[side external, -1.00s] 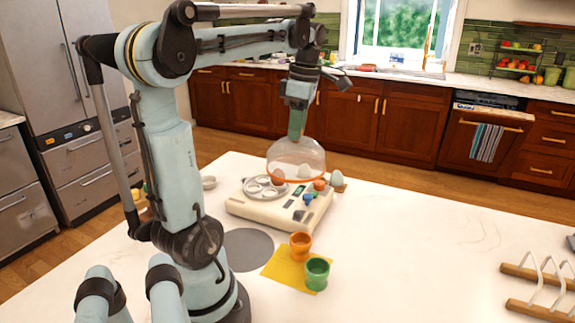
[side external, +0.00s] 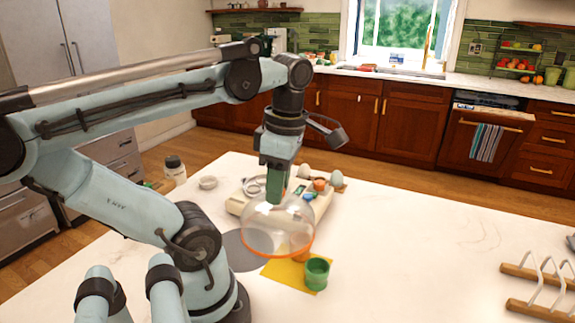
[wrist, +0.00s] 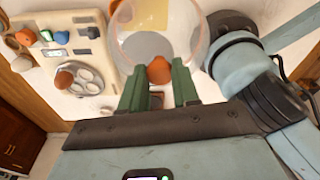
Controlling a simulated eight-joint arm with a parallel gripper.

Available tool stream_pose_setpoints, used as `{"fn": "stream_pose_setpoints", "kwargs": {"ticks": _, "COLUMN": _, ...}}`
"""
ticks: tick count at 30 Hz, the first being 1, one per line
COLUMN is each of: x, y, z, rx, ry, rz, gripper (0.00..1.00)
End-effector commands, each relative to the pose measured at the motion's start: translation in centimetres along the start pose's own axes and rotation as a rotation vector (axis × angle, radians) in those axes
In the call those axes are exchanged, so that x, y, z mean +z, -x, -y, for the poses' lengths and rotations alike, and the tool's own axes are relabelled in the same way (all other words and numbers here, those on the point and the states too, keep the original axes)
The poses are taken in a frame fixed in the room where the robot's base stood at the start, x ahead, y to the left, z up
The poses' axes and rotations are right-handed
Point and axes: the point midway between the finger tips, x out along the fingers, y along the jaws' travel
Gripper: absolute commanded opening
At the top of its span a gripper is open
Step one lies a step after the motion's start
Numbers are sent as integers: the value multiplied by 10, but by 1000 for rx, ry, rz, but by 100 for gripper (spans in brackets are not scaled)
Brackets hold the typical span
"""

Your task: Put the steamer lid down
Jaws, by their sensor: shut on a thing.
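The steamer lid (side external: 280,226) is a clear dome with an orange rim, held knob up above the table in the side view. My gripper (side external: 275,190) is shut on its knob; the green fingers hide most of it there. In the wrist view the brown knob (wrist: 159,70) sits between the fingers of my gripper (wrist: 158,88), with the clear lid (wrist: 193,22) beyond. A grey round mat (side external: 234,245) lies on the table, partly behind the lid. The cream steamer base (side external: 236,207) stands behind the lid, uncovered; its egg tray (wrist: 93,88) holds a brown egg (wrist: 64,80).
A yellow mat (side external: 280,275) bears a green cup (side external: 317,272) and an orange cup (side external: 303,254) partly hidden by the lid rim. Eggs (side external: 305,171) stand behind the base. A wire rack (side external: 545,285) is far right. The table's right middle is clear.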

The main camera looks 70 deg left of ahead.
Motion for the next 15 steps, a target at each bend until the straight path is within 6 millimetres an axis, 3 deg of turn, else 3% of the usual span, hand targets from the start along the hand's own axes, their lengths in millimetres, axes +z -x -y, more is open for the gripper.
{"fn": "stream_pose_setpoints", "kwargs": {"ticks": 5, "x": -6, "y": -8, "z": 1, "rx": 0, "ry": 5, "rz": 0, "gripper": 0}}
{"fn": "stream_pose_setpoints", "kwargs": {"ticks": 15, "x": -43, "y": -40, "z": -20, "rx": 0, "ry": 10, "rz": -1, "gripper": 0}}
